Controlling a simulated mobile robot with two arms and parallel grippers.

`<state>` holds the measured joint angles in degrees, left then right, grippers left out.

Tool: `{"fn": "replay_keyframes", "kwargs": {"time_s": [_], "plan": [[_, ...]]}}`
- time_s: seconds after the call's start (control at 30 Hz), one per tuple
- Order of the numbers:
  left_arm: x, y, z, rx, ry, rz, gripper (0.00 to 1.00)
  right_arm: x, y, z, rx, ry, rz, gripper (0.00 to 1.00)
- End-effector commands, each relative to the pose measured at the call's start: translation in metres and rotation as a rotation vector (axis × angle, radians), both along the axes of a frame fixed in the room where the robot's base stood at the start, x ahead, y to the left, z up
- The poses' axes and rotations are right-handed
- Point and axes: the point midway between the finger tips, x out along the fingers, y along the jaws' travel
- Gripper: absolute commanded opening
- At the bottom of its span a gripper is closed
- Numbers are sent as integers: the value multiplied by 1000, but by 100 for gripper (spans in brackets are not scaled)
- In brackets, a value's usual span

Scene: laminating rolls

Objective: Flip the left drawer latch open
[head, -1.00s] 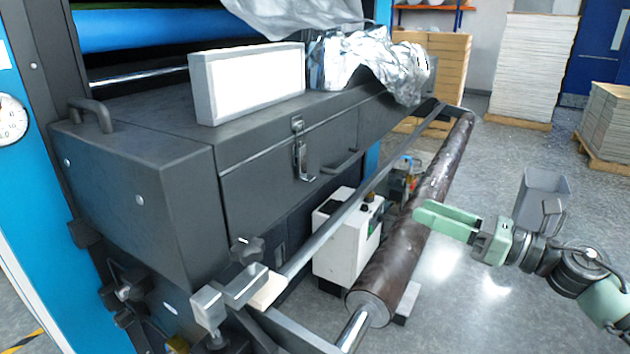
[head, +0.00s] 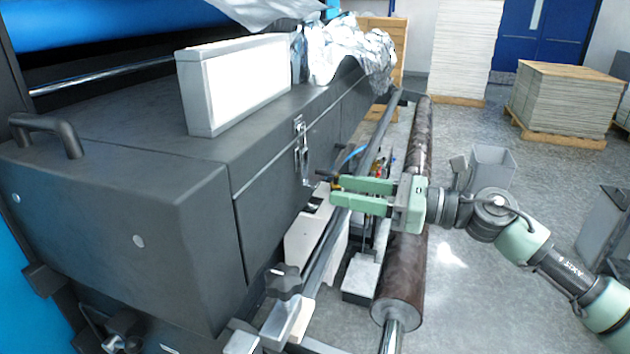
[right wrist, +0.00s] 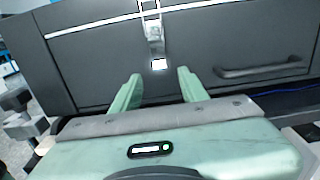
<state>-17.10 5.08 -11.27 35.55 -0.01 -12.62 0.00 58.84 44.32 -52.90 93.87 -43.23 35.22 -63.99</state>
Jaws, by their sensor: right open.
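The silver drawer latch (head: 303,152) sits on the front of the dark grey drawer box (head: 270,190), near its top edge. It also shows in the right wrist view (right wrist: 154,36), hanging down the drawer front, just beyond and between my fingertips. My right gripper (head: 333,192) is open and empty, with its green fingers pointing at the drawer front a little below and right of the latch. In the right wrist view my right gripper (right wrist: 157,82) shows both fingers apart, not touching the latch. My left gripper is not in view.
A dark drawer handle (right wrist: 262,70) is right of the latch. A metal bar (head: 372,150) and a brown roll (head: 405,265) run along the machine front, below my right arm. A white panel box (head: 235,82) and crumpled foil (head: 350,48) lie on top.

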Motion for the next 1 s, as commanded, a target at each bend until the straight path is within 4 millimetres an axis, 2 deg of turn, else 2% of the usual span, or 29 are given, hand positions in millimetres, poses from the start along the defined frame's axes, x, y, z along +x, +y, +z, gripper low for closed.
{"fn": "replay_keyframes", "kwargs": {"time_s": [0.13, 0.3, 0.67, 0.83, 1.0], "plan": [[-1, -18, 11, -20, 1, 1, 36, 7, 26, 4, 1, 1, 3, 44], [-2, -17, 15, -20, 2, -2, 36, 14, 44, 2, 1, 0, 2, 44], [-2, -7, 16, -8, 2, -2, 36, 16, 50, 1, 1, 0, 1, 44], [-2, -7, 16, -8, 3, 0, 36, 16, 50, 1, 1, 0, 1, 0], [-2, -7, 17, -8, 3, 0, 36, 16, 50, 1, -1, 0, 0, 0]]}}
